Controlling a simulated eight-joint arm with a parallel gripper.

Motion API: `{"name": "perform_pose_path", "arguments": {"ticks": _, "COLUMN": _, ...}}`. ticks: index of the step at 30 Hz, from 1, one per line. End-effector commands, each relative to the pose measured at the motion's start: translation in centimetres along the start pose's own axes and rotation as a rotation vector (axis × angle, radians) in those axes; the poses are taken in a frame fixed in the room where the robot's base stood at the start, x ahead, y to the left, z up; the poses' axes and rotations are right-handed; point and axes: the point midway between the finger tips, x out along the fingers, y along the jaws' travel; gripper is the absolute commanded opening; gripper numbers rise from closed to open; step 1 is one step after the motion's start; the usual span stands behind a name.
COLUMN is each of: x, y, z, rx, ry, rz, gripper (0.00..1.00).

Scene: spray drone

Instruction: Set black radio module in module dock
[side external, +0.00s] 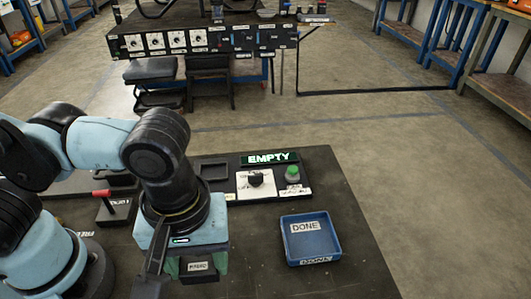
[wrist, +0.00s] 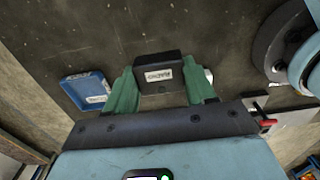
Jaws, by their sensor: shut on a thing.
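The black radio module (side external: 200,276) has a white label reading RADIO. It is between the green fingers of my gripper (side external: 197,268), low in the side view at the near part of the dark table. In the wrist view the module (wrist: 160,76) sits between both fingertips (wrist: 160,90), with its labelled face toward the camera. My gripper is shut on it. A square black recess (side external: 214,171), which looks like the module dock, is empty on the panel beyond my gripper. I cannot tell the module's exact height above the table.
A blue tray labelled DONE (side external: 311,240) stands right of my gripper. A knob (side external: 256,179) and a green button (side external: 292,172) are right of the recess. Table around the tray is clear.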

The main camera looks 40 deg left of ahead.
Motion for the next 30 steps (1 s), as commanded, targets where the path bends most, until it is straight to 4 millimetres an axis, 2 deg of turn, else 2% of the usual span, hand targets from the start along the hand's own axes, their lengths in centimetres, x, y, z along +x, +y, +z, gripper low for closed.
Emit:
{"name": "perform_pose_path", "arguments": {"ticks": 4, "x": -0.6, "y": 0.3, "z": -0.5, "rx": 0.023, "ry": 0.000, "rz": 0.000, "gripper": 0.24}}
{"name": "perform_pose_path", "arguments": {"ticks": 8, "x": -1.3, "y": 1.3, "z": -2.8, "rx": 0.088, "ry": 0.000, "rz": 0.000, "gripper": 0.24}}
{"name": "perform_pose_path", "arguments": {"ticks": 14, "x": -2.8, "y": 2.7, "z": -8.5, "rx": 0.245, "ry": 0.000, "rz": 0.000, "gripper": 0.24}}
{"name": "perform_pose_path", "arguments": {"ticks": 19, "x": -4.0, "y": 2.8, "z": -13.7, "rx": 0.384, "ry": 0.000, "rz": 0.000, "gripper": 0.24}}
{"name": "perform_pose_path", "arguments": {"ticks": 27, "x": -6.0, "y": 1.0, "z": -21.9, "rx": 0.603, "ry": 0.000, "rz": 0.000, "gripper": 0.24}}
{"name": "perform_pose_path", "arguments": {"ticks": 30, "x": -6.5, "y": -0.1, "z": -24.3, "rx": 0.672, "ry": 0.000, "rz": 0.000, "gripper": 0.24}}
